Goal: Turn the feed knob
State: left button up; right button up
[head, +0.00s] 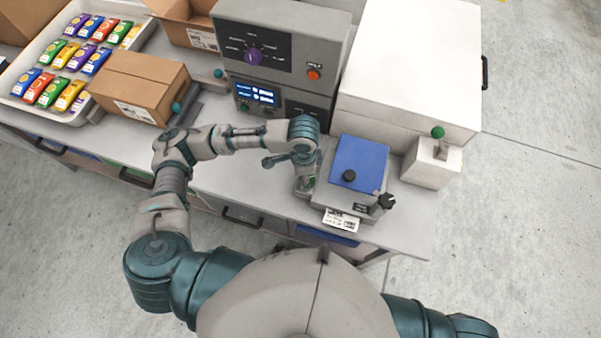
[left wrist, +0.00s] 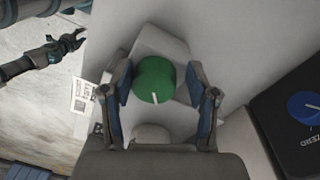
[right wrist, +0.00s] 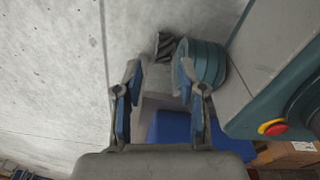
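A green round knob (left wrist: 154,80) with a white pointer line stands on a pale housing in the left wrist view. My left gripper (left wrist: 162,88) is open around it, one finger on each side, with small gaps showing. In the head view my left gripper (head: 306,182) points down beside the blue-topped scale (head: 362,160), and the knob is mostly hidden there. I read no feed label. My right gripper (right wrist: 160,85) is open and empty in the right wrist view, with a black ridged knob (right wrist: 165,46) beyond it. It is not seen in the head view.
A grey control box (head: 300,50) with a purple dial (head: 253,56) and a red button (head: 313,74) stands behind. A carton (head: 140,80) and packet tray (head: 30,108) are left.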

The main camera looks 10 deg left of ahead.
aim_at(314, 178)
pick_arm(q)
jog(key=d, duration=0.3)
jog(key=shift+w+r, duration=0.15)
jog(key=c, duration=0.5)
jog(key=shift+w, duration=0.1)
jog(key=shift+a, duration=0.65)
jog(key=shift+s+a, duration=0.15)
jog(key=shift+s, duration=0.05)
pick_arm(e)
jog(key=shift+s+d+f, duration=0.3)
jog(key=shift+s+d, duration=0.05)
jog(key=shift+s, duration=0.05)
jog(key=shift+d, duration=0.15)
